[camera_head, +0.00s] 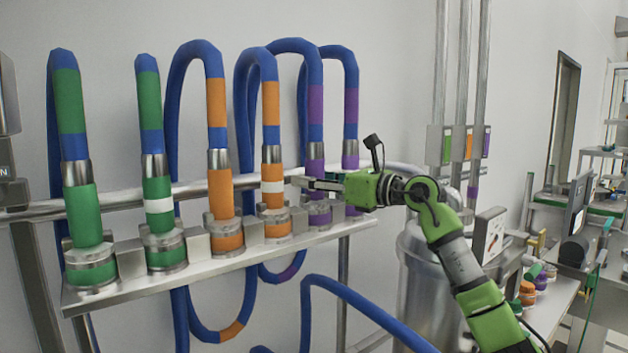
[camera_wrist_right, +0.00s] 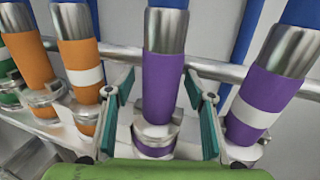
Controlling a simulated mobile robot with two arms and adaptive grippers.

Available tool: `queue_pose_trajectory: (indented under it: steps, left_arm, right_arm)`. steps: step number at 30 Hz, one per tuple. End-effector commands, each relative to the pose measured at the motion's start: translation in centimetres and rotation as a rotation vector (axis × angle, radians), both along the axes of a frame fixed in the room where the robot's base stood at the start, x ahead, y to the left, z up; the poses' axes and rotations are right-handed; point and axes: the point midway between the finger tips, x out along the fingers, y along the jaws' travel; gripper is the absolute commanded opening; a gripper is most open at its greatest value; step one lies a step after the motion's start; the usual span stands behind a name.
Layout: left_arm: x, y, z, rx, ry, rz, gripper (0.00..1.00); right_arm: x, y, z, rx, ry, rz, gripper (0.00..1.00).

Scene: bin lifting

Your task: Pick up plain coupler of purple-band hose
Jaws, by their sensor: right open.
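The plain purple coupler (camera_wrist_right: 165,85) has no white ring and stands upright in its socket, in the middle of the right wrist view. In the head view the plain coupler (camera_head: 317,166) is partly covered by my gripper. My right gripper (camera_wrist_right: 159,90) is open, with one teal-padded finger on each side of this coupler; the coupler stands between them with visible gaps. In the head view my right gripper (camera_head: 312,183) reaches in from the right at coupler height. The other purple coupler (camera_wrist_right: 253,100), with a white ring, stands outside the right finger. My left gripper is not in view.
A plain orange coupler (camera_head: 222,192) and a white-ringed orange one (camera_head: 272,186) stand left of the purple pair. Green couplers (camera_head: 84,215) stand farther left. All sit on a metal shelf (camera_head: 130,289) with a horizontal rail behind. Blue hoses loop above and below.

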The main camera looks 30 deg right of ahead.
Motion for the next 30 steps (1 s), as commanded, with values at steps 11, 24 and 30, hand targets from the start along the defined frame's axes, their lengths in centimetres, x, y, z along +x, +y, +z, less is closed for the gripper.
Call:
queue_pose_trajectory:
  steps: [11, 24, 30]
  left_arm:
    - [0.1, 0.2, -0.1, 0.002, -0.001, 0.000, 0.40]
    - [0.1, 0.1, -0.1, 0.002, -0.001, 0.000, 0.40]
    - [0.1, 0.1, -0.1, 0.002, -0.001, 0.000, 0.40]
  right_arm:
    - [0.0, -0.1, -0.1, 0.000, 0.000, -0.001, 0.00]
    - [-0.1, -0.1, 0.6, 0.001, -0.004, -0.001, 0.00]
    - [-0.1, -0.1, 2.7, 0.001, -0.007, -0.002, 0.00]
